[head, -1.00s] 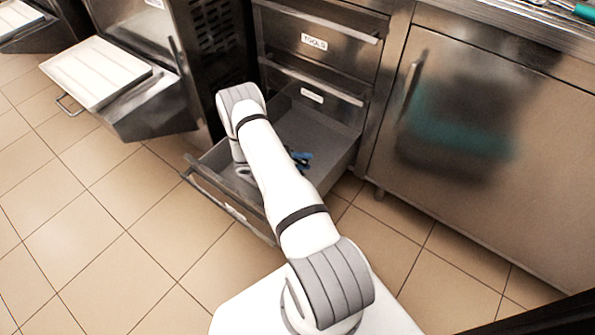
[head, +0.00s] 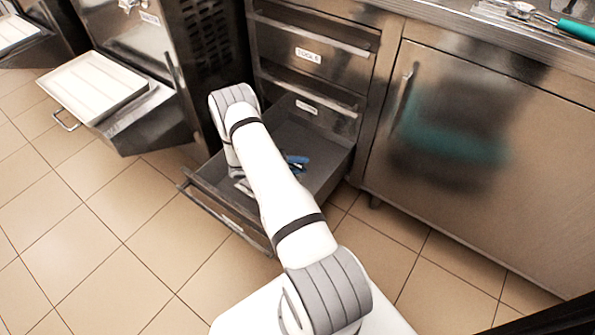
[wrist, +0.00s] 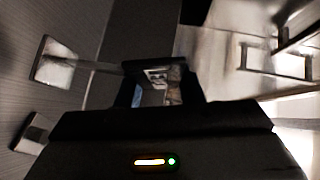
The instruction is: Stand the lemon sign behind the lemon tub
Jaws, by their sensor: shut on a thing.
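My gripper (wrist: 160,90) shows as dark jaws in the wrist view. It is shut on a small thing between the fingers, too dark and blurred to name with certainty. In the head view my arm reaches down into the open drawer (head: 318,165), and the arm hides most of the gripper. A pale thing (head: 243,186) shows low in the drawer beside the arm's end; I cannot tell what it is. I cannot make out the lemon sign for sure, and no lemon tub is visible.
Blue-handled tools (head: 297,163) lie in the drawer. Shut drawers, one labelled TOOLS (head: 308,56), are above it. A steel cabinet door (head: 470,150) stands to the right under a counter. A white tray (head: 95,85) juts out at left. Tiled floor (head: 130,235) is clear.

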